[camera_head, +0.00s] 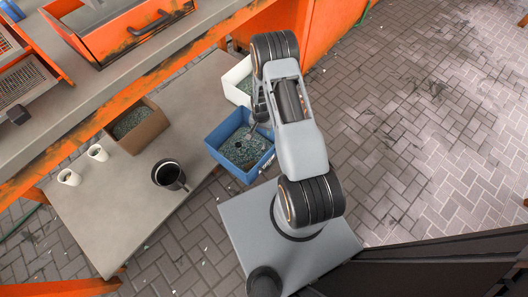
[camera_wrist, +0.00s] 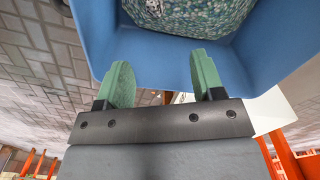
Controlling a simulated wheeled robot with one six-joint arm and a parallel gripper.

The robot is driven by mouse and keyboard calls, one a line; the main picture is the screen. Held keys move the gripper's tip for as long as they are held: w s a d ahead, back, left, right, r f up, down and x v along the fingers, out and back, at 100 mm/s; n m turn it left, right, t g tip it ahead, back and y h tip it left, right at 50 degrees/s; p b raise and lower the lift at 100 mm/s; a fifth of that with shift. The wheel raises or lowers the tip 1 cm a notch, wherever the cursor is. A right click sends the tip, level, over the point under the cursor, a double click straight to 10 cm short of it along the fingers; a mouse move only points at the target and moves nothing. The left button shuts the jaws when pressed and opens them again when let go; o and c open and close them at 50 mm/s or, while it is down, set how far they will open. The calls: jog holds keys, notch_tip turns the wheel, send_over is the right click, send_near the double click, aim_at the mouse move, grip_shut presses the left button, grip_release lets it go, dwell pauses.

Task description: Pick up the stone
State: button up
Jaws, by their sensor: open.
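My gripper (camera_wrist: 165,78) shows in the wrist view with its two green fingers apart and nothing between them. It is at the wall of a blue box (camera_wrist: 155,58), which holds grey-green granules (camera_wrist: 195,18). A small pale, dark-spotted piece (camera_wrist: 153,7) lies on the granules at the top edge of the wrist view, partly cut off. It may be the stone, but I cannot tell for sure. In the head view the blue box (camera_head: 226,163) stands by the table's right edge, and my arm hides most of the gripper.
A cardboard box (camera_head: 150,131) and a white box (camera_head: 229,82) also hold granules. A dark mug (camera_head: 168,174) and two white cups (camera_head: 69,177) (camera_head: 97,153) stand on the grey table (camera_head: 105,225). An orange-framed bench (camera_head: 75,88) runs behind. Brick floor (camera_head: 430,130) at right is clear.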

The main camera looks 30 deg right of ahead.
jog(key=b, duration=0.3)
send_over(263, 147)
notch_tip(263, 147, down, 11)
jog(key=shift+w+r, duration=0.1)
jog(key=shift+s+f+b, duration=0.2)
jog(key=shift+f+b, duration=1.2)
jog(key=shift+f, duration=1.3)
jog(key=shift+r, duration=0.1)
